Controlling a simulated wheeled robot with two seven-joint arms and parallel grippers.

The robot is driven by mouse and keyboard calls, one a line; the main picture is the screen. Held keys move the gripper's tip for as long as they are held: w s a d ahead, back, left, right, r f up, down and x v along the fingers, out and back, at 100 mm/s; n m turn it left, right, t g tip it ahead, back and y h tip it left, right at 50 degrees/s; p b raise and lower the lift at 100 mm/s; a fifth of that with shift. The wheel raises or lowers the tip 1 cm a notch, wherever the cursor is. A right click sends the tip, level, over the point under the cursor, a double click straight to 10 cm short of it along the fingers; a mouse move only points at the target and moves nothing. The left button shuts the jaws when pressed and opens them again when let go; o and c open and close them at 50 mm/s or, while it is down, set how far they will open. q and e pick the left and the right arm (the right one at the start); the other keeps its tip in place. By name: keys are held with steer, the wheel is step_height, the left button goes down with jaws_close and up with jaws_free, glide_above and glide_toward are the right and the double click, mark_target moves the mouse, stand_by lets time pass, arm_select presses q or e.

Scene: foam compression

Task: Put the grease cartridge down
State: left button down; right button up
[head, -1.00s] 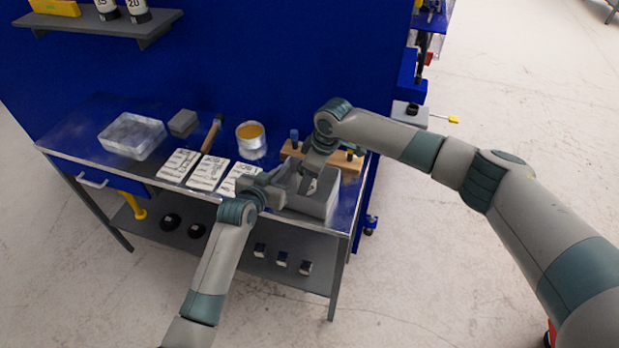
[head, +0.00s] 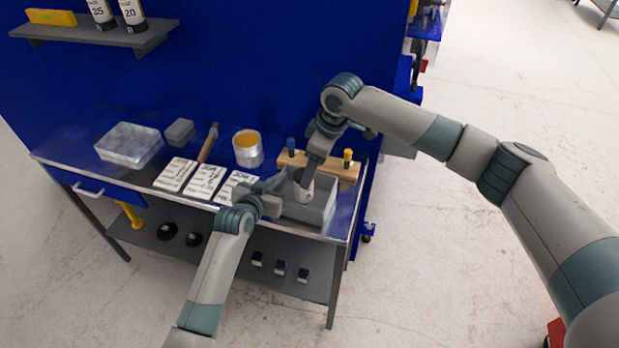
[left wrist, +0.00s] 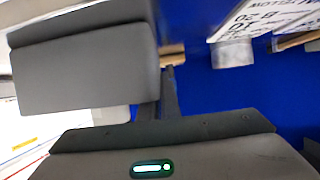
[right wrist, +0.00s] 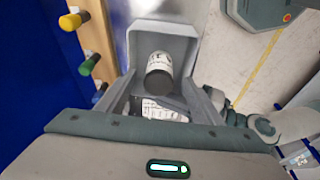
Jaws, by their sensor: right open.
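The grease cartridge (head: 303,190), a cylinder with a pale label and a dark end, is in the grey bin (head: 320,214) on the bench. In the right wrist view the cartridge (right wrist: 159,72) shows end-on inside the bin (right wrist: 165,35), tilted. My right gripper (head: 307,178) points down into the bin; in its wrist view its fingers (right wrist: 162,100) are open around the cartridge's near end. Whether they touch it is unclear. My left gripper (head: 274,194) is at the bin's left side. Its fingers (left wrist: 163,95) are close together in its wrist view; whether they grip anything is unclear.
A wooden rack (head: 340,168) with coloured pegs stands behind the bin. White printed sheets (head: 205,183), an open tin (head: 248,148), a hammer (head: 209,143), a grey block (head: 180,132) and a clear tray (head: 129,146) lie to the left. A shelf (head: 100,32) is above.

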steer(key=shift+v, duration=1.8)
arm_select(q)
steer(key=c, duration=1.9)
jaws_free()
steer(key=shift+s, duration=0.15)
steer(key=v, duration=1.1)
steer(key=shift+s+a+r, duration=0.15)
steer(key=shift+s+r, duration=0.05)
steer(key=shift+s, duration=0.1)
steer(key=shift+s+f, duration=0.1)
arm_select(e)
steer(key=shift+s+f, duration=0.1)
